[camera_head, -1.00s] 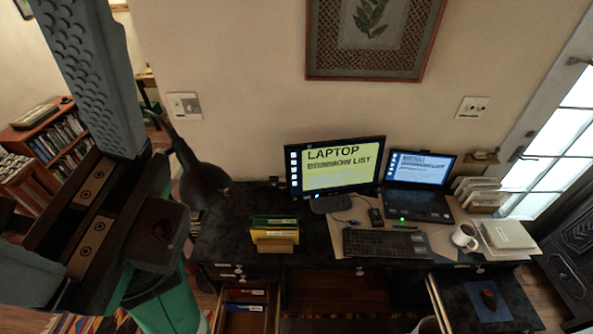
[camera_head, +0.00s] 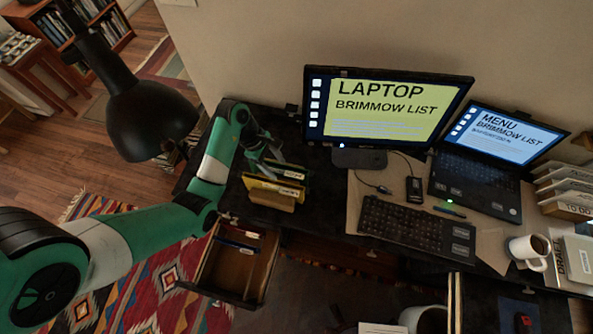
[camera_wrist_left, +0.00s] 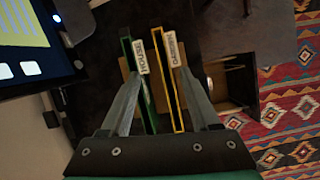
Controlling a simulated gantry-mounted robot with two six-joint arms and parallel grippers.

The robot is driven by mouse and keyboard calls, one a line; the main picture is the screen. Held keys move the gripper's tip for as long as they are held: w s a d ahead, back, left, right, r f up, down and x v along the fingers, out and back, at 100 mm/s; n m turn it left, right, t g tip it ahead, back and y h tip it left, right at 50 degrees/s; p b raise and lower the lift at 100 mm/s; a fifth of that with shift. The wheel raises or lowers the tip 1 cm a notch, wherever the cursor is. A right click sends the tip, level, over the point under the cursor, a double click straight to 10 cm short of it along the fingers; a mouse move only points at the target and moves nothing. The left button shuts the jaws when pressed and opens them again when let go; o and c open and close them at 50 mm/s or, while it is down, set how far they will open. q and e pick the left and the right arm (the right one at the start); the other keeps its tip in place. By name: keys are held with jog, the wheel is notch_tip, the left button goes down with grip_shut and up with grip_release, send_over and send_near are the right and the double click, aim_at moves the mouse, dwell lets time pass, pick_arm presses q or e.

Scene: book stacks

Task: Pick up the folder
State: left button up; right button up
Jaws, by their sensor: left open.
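A small wooden holder (camera_head: 268,200) on the dark desk bears a yellow folder (camera_head: 272,187) and a green folder behind it. Both stand upright with white labels. In the left wrist view the green folder (camera_wrist_left: 128,52), beside the label "HOUSE", and the yellow folder (camera_wrist_left: 166,85) stand side by side. My left gripper (camera_head: 268,160) is over the holder from behind. Contact cannot be told. My right gripper is not in view.
An open drawer (camera_head: 258,280) with folders juts out below the holder. A monitor (camera_head: 385,108) stands right of the holder. A keyboard (camera_head: 415,228), laptop (camera_head: 475,185) and mug (camera_head: 530,250) fill the desk's right side. A black lamp (camera_head: 150,120) looms in front, left.

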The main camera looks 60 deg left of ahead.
pick_arm(q)
jog(key=n+b, duration=0.1)
send_over(273, 182)
jog(key=f, duration=0.4)
jog(key=shift+s+a+f, duration=0.1)
jog(key=shift+a+f, duration=0.1)
jog(key=shift+a, duration=0.05)
jog(key=s+f, duration=0.1)
jog(key=s+f+b, duration=0.1)
jog(key=s, duration=0.1)
jog(key=shift+a+n, duration=0.2)
jog(key=shift+n, duration=0.2)
jog(key=b+x, duration=0.1)
jog(key=x, duration=0.2)
jog(key=w+b+x, duration=0.1)
jog(key=x, duration=0.3)
jog(key=shift+w+r, duration=0.1)
jog(key=shift+r, duration=0.1)
grip_shut()
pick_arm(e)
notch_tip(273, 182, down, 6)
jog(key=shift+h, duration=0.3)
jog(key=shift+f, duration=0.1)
